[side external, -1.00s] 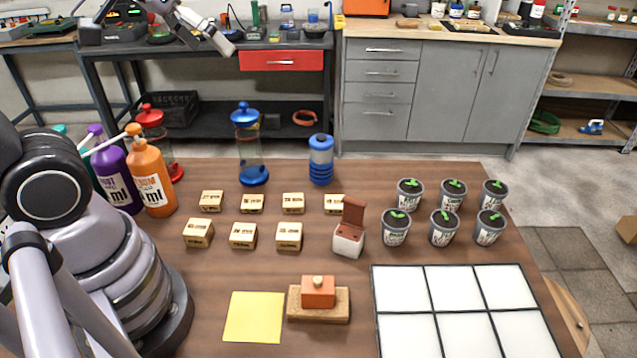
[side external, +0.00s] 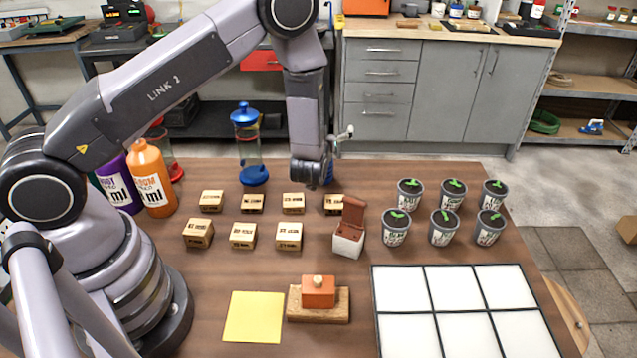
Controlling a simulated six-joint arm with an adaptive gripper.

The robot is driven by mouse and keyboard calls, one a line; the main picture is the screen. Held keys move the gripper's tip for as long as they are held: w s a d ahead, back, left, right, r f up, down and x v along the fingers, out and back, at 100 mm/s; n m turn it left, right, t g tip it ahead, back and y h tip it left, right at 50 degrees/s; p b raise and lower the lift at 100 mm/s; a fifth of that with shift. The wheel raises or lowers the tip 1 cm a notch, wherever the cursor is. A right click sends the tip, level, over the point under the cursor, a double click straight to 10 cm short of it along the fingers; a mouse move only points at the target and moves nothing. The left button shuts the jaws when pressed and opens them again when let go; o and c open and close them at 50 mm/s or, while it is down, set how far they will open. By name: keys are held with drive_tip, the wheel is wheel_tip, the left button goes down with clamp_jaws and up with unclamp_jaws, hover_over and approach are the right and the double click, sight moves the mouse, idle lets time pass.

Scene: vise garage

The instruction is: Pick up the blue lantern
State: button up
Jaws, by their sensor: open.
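The blue lantern (side external: 251,145) stands upright on the wooden table near its back edge, with a blue cap, clear body and blue base. My gripper (side external: 342,137) is to the right of it, above the back of the table, clearly apart from it. It is open and shows small here, partly hidden behind my wrist. Nothing shows between its fingers.
A blue bottle is mostly hidden behind my wrist. A red lantern (side external: 170,165) and orange bottle (side external: 151,180) stand left of the blue lantern. Several wooden blocks (side external: 252,202) lie in front. Potted seedlings (side external: 443,230), a small open box (side external: 348,240) and a white-panelled tray (side external: 435,313) are right.

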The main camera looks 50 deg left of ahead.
wheel_tip(320, 180, down, 5)
drive_tip(key=s+a+t+y, duration=0.1)
drive_tip(key=s+y, duration=0.1)
drive_tip(key=s, duration=0.1)
drive_tip(key=shift+m, duration=0.3)
drive_tip(key=x, duration=0.7)
drive_tip(key=shift+w+a+r, duration=0.1)
drive_tip(key=shift+w+r, duration=0.1)
drive_tip(key=shift+r, duration=0.05)
drive_tip(key=shift+c, duration=0.2)
drive_tip(key=c, duration=1.1)
drive_tip(key=shift+r, duration=0.1)
drive_tip(key=shift+c, duration=0.2)
